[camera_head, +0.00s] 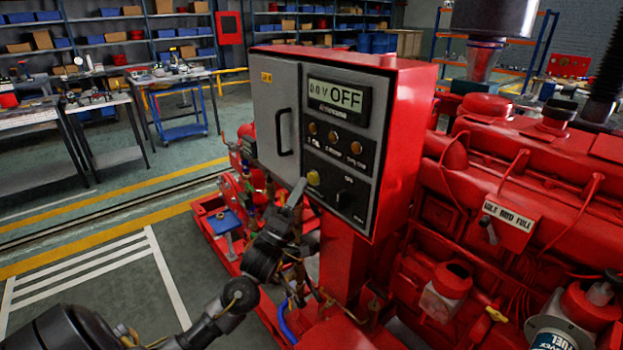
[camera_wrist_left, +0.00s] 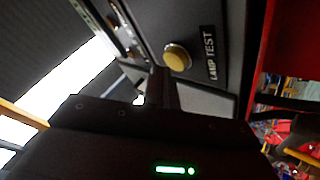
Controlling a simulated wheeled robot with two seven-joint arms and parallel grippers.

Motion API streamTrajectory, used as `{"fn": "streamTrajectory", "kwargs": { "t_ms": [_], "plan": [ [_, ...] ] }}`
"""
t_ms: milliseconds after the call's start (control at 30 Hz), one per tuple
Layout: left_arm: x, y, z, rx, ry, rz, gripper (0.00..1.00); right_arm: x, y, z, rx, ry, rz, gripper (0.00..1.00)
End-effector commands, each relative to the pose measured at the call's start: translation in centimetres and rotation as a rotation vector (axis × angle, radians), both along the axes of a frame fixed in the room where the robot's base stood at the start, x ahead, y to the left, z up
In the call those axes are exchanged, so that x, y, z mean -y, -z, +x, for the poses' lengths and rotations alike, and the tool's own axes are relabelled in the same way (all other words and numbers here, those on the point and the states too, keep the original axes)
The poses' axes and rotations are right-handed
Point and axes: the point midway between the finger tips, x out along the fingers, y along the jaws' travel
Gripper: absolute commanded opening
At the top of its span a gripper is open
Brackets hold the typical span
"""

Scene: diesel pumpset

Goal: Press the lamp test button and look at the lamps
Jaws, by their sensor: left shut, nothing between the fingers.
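The red control box (camera_head: 410,110) has a dark panel with a display (camera_head: 338,97) reading "0.0V OFF". Below it is a row of three lamps: left (camera_head: 312,128), middle (camera_head: 333,137) and right (camera_head: 356,148). They look dull amber, with no clear glow. The round yellow lamp test button (camera_head: 313,177) sits lower left on the panel. In the left wrist view the button (camera_wrist_left: 177,57) is beside the "LAMP TEST" label. My left gripper (camera_head: 299,187) is shut and empty, its tips close beside the button; I cannot tell whether they touch. My right gripper is out of view.
A dark selector knob (camera_head: 345,200) is right of the button. A grey door with a black handle (camera_head: 284,132) forms the box's left side. The red engine (camera_head: 520,200) fills the right. Workbenches (camera_head: 100,110) and shelves stand behind, across open floor.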

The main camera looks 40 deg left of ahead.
Motion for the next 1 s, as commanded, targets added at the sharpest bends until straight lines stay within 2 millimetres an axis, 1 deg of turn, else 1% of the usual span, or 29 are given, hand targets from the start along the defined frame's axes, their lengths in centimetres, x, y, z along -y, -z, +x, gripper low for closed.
{"fn": "streamTrajectory", "kwargs": {
  "t_ms": [167, 367, 467, 733, 900, 1000],
  "plan": [
    [-0.2, 0.0, -0.4, 0.0, -0.001, 0.0, 0.0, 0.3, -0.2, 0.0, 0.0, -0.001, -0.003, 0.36],
    [-0.2, 0.0, -0.4, 0.0, -0.001, 0.0, 0.0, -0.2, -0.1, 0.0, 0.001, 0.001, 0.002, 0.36],
    [-0.3, 0.0, -0.7, 0.0, -0.002, 0.0, 0.0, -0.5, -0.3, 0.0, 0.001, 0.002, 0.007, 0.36],
    [-1.0, -0.1, -3.2, -0.002, -0.001, -0.001, 0.0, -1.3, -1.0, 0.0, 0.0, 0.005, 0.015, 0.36],
    [-1.4, -0.1, -4.6, -0.002, -0.001, -0.001, 0.0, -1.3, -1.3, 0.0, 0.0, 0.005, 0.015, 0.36],
    [-1.5, 0.0, -5.1, -0.001, 0.0, 0.0, 0.0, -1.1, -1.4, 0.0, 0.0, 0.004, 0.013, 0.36]
  ]
}}
